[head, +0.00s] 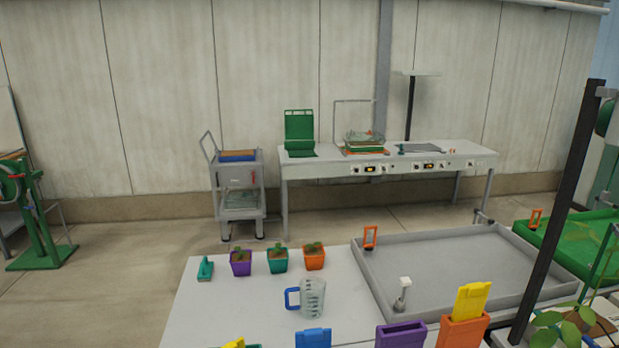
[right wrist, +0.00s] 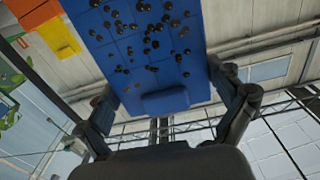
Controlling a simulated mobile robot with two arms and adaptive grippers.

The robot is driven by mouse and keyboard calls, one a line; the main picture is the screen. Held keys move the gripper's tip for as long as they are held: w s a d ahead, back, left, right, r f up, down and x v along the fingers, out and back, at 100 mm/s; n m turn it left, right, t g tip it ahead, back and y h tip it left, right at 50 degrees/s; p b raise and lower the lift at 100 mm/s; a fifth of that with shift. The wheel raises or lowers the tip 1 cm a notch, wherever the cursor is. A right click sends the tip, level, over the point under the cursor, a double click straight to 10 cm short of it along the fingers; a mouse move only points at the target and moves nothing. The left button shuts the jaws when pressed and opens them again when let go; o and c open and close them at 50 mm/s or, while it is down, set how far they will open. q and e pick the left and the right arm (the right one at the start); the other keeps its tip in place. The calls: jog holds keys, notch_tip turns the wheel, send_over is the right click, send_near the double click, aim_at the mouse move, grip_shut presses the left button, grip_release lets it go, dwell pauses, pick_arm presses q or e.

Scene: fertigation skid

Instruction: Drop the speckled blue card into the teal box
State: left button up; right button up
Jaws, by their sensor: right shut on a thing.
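The speckled blue card (right wrist: 135,50), a blue panel with dark specks and a raised blue block at one end, fills the upper middle of the right wrist view. My right gripper (right wrist: 165,88) is shut on it, one finger at each side edge. Neither gripper shows in the head view, and my left gripper is not seen. At the bottom edge of the head view, a sliver of a teal-green box (head: 253,346) shows beside a yellow piece (head: 235,343); most of it is cut off.
A blue box (head: 313,338), a purple box (head: 400,336) and an orange box (head: 462,331) holding a yellow card (head: 472,299) line the table's near edge. Behind stand a measuring jug (head: 312,298), potted seedlings (head: 277,261) and a grey tray (head: 450,265). A dark post (head: 555,215) rises at right.

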pick_arm(q)
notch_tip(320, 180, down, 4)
jog(key=b, duration=0.3)
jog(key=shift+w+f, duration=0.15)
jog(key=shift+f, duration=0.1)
pick_arm(e)
jog(key=s+d+m+h, duration=0.1)
jog(key=s+h, duration=0.1)
jog(key=s, duration=0.4)
jog(key=shift+f, duration=0.3)
jog(key=shift+w, duration=0.1)
